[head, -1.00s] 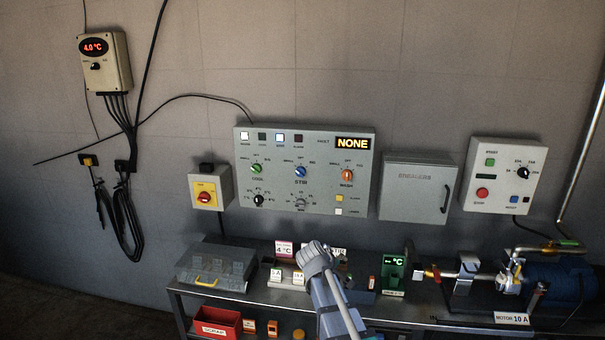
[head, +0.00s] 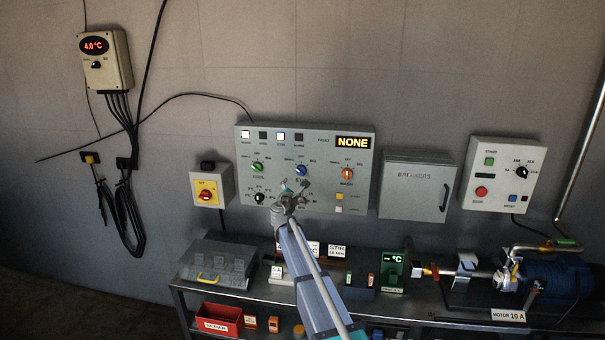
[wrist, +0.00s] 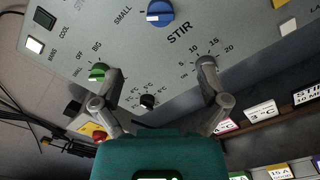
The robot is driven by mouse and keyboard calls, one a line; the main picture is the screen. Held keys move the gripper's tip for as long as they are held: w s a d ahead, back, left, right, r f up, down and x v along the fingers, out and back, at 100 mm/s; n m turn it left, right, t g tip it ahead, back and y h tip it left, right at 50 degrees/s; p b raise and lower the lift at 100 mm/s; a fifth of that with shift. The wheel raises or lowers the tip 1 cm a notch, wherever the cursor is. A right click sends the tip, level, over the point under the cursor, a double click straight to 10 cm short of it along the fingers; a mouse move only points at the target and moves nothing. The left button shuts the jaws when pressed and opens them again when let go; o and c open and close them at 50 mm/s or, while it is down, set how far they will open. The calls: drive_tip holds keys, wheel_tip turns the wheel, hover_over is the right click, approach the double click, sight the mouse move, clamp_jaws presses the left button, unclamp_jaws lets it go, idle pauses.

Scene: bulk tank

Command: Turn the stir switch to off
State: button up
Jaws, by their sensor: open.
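The stir switch is a blue knob (head: 301,170) in the middle of the grey control panel (head: 325,137). In the wrist view the blue knob (wrist: 160,12) is at the top edge, above the word STIR, and its white mark faces the SMALL label. My gripper (head: 295,187) is in front of the panel, just below the blue knob. In the wrist view my gripper (wrist: 157,72) has its two fingers spread with nothing between them. The right finger covers most of a dial marked 5 to 20 below STIR.
A green knob (head: 257,167) is left of the stir switch and an orange knob (head: 347,173) right of it. A black knob (head: 259,198) is lower left. A bench (head: 260,292) with signs and a clear-lidded box (head: 215,265) stands below.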

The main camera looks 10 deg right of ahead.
sight(301, 173)
idle(0.3)
drive_tip(key=x, duration=1.3)
drive_tip(key=shift+w+d+f, duration=0.1)
drive_tip(key=shift+w+d, duration=0.1)
drive_tip(key=shift+w, duration=0.15)
drive_tip(key=c, duration=1.1)
drive_tip(key=shift+s+d, duration=0.1)
drive_tip(key=shift+d, duration=0.35)
drive_tip(key=shift+a, duration=0.25)
drive_tip(key=shift+c, duration=0.2)
drive_tip(key=shift+a, duration=0.1)
